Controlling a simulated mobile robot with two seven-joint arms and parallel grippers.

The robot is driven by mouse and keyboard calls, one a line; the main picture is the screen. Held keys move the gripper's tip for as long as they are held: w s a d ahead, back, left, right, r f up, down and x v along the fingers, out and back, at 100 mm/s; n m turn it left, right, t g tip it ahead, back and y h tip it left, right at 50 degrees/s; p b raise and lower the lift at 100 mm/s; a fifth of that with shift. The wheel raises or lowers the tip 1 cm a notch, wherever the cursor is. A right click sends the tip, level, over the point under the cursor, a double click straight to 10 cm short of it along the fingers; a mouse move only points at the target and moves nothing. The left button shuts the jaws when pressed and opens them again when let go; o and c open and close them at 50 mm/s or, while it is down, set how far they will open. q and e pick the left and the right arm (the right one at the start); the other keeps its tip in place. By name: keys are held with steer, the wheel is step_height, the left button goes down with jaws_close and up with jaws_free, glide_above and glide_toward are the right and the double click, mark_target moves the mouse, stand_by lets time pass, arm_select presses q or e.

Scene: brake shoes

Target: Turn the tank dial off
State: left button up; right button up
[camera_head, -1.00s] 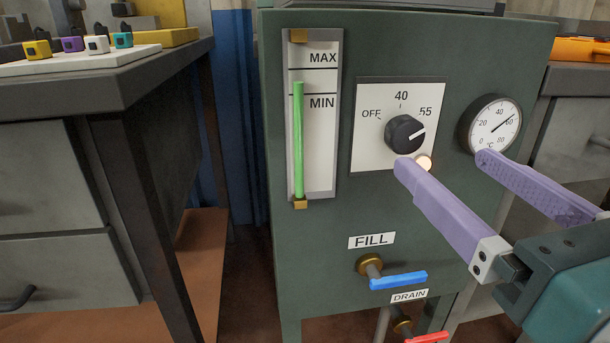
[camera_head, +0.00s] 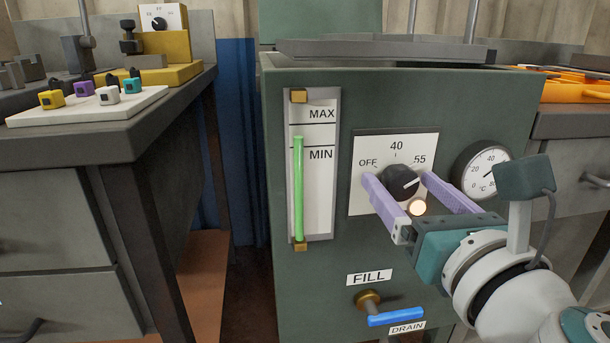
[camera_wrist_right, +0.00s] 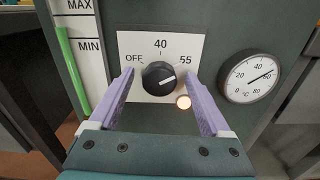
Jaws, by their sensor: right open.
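The tank dial (camera_head: 402,182) is a black round knob on a white plate (camera_head: 364,200) marked OFF, 40 and 55, on the front of the green tank (camera_head: 450,105). Its white pointer line points up and right, toward 55. A small lamp (camera_head: 418,207) below the dial glows. My right gripper (camera_head: 398,176) is open, its purple fingers on either side of the dial. The right wrist view shows the dial (camera_wrist_right: 159,78) between the spread fingers, with a gap on each side. My left gripper is not in view.
A level gauge (camera_head: 314,170) with a green column is left of the dial, and a round thermometer (camera_head: 480,168) right. A blue FILL lever (camera_head: 396,316) sits below. A workbench (camera_head: 110,138) with small coloured parts stands at left.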

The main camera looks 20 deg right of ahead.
steer(key=shift+c, duration=0.4)
jaws_close()
